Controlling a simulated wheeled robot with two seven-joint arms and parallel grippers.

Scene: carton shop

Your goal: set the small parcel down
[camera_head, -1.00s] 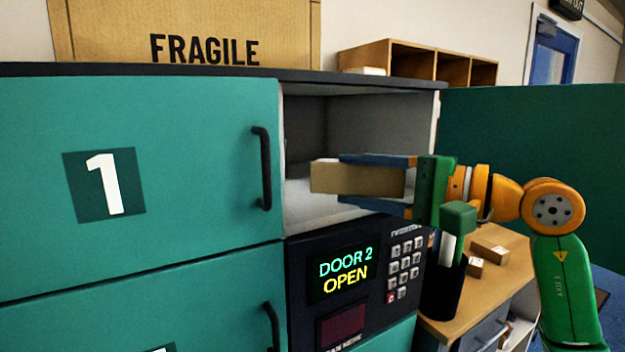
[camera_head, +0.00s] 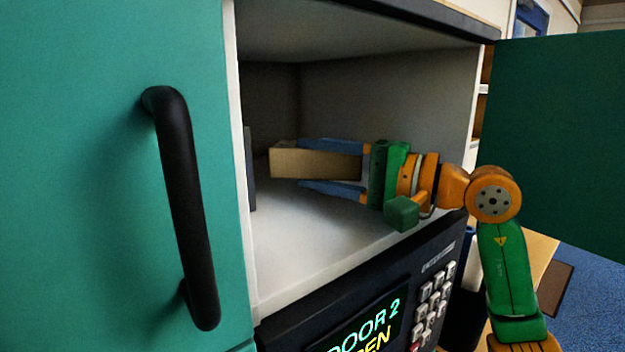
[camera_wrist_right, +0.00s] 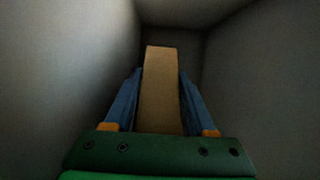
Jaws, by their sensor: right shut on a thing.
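The small brown parcel (camera_head: 315,163) is inside the open locker compartment (camera_head: 300,250). My right gripper (camera_head: 330,167) is shut on it, with one blue finger along each side. In the right wrist view the parcel (camera_wrist_right: 161,92) lies lengthwise between the two fingers (camera_wrist_right: 160,100), pointing to the compartment's back. The parcel appears to be just above the pale compartment floor; I cannot tell whether it touches. My left gripper is not in view.
A closed teal door with a black handle (camera_head: 185,205) is at the left. The open teal door (camera_head: 565,140) stands at the right. Below the opening is a keypad panel with a lit display (camera_head: 365,330). Bare compartment floor lies in front of the parcel.

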